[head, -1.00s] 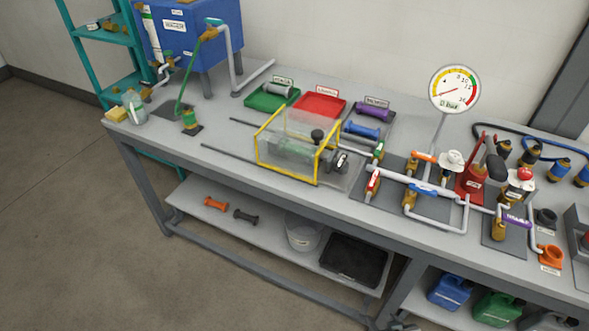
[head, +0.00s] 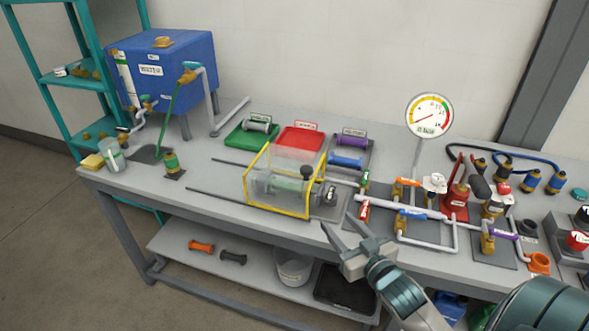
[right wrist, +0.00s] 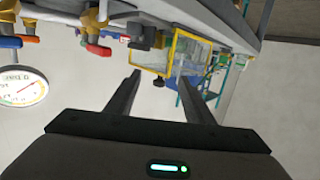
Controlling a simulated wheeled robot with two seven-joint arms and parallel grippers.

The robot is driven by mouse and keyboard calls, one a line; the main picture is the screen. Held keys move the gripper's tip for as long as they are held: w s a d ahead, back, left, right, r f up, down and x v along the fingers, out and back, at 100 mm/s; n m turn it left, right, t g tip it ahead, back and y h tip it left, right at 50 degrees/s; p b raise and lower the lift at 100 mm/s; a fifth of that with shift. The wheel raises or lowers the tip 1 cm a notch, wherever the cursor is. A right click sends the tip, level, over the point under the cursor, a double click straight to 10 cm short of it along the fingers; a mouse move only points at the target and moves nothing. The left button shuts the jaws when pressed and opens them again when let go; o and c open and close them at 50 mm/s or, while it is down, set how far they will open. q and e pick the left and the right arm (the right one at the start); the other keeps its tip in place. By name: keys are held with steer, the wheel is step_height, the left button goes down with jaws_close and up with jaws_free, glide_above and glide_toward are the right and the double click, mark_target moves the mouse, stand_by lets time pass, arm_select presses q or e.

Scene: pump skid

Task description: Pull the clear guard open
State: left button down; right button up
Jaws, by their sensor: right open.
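The clear guard (head: 284,186) is a see-through box with yellow edges on the bench, standing over a pump part with a green coupling. A black knob (head: 306,172) shows at its right end. Two dark rails run out to its left. My right gripper (head: 341,228) is open and empty, in front of and to the right of the guard, apart from it. In the right wrist view, the guard (right wrist: 154,52) shows upside down beyond the open fingers (right wrist: 168,92). My left gripper is not in view.
Right of the guard stand pipes with coloured valve handles (head: 410,212) and a round gauge (head: 429,116). Behind it lie a green tray (head: 238,137) and a red tray (head: 300,138). A blue tank (head: 165,75) stands at the back left. The bench left of the guard is mostly clear.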

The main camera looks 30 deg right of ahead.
mark_target(309, 173)
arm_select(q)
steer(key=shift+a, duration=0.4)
arm_select(e)
steer(key=shift+t+y, duration=0.3)
steer(key=shift+t, duration=0.5)
steer(key=r, duration=0.2)
steer(key=w+r, duration=0.1)
steer(key=r, duration=0.2)
steer(key=shift+w+a+r, duration=0.1)
steer(key=shift+w+r, duration=0.05)
steer(key=shift+w, duration=0.05)
steer(key=shift+w, duration=0.1)
arm_select(q)
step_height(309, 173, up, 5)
steer(key=p, duration=0.5)
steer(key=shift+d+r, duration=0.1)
arm_select(e)
steer(key=w, duration=1.1)
steer(key=w+d, duration=0.1)
steer(key=w, duration=0.5)
steer(key=shift+c, duration=0.3)
